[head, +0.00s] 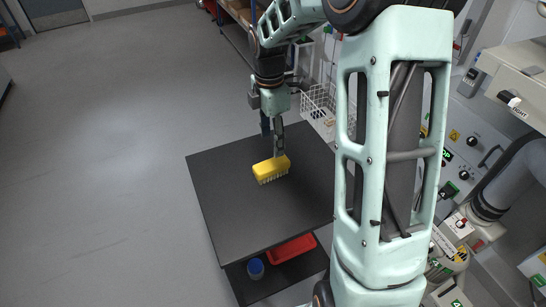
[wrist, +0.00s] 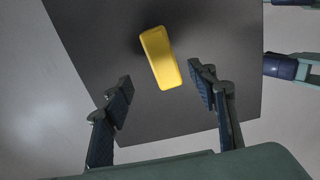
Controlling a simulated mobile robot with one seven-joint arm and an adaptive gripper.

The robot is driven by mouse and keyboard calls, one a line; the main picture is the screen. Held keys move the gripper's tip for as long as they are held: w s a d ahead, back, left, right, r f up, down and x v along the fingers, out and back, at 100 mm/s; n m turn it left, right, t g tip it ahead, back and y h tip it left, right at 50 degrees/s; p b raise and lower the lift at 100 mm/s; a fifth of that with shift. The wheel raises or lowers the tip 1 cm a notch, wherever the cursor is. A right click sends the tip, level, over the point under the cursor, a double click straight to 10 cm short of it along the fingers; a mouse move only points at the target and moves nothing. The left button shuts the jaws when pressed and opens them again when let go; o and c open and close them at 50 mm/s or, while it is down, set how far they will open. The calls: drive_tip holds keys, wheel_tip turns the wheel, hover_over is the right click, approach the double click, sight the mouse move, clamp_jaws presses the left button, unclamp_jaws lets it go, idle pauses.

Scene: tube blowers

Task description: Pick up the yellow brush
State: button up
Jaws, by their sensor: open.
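The yellow brush (head: 271,168) lies on the dark table top (head: 230,205) with its bristles facing down. In the wrist view the brush (wrist: 160,58) shows as a yellow block, slightly tilted, in the upper middle. My gripper (wrist: 164,94) is open, with one dark padded finger on each side, below the brush in that view. No finger visibly touches it. In the head view my gripper (head: 278,145) is right above the brush and overlaps its upper edge; the exact gap cannot be told.
A red tray (head: 290,249) and a blue cup (head: 256,268) sit on the shelf under the table top. A white wire basket (head: 320,108) stands behind the table. Machine panels (head: 470,140) line the right side. The table top around the brush is clear, with open floor to the left.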

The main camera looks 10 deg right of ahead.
sight(271, 163)
drive_tip(key=shift+w+d+n, duration=0.1)
drive_tip(key=shift+w+n, duration=0.15)
drive_tip(key=shift+n, duration=0.15)
drive_tip(key=shift+f, duration=0.3)
wheel_tip(271, 163, down, 5)
drive_tip(key=shift+f, duration=0.1)
drive_tip(key=f, duration=0.2)
drive_tip(key=s+f, duration=0.1)
drive_tip(key=f, duration=0.1)
drive_tip(key=shift+a+f, duration=0.1)
drive_tip(key=shift+a, duration=0.15)
drive_tip(key=shift+f, duration=0.5)
drive_tip(key=c, duration=1.3)
drive_tip(key=shift+r, duration=0.15)
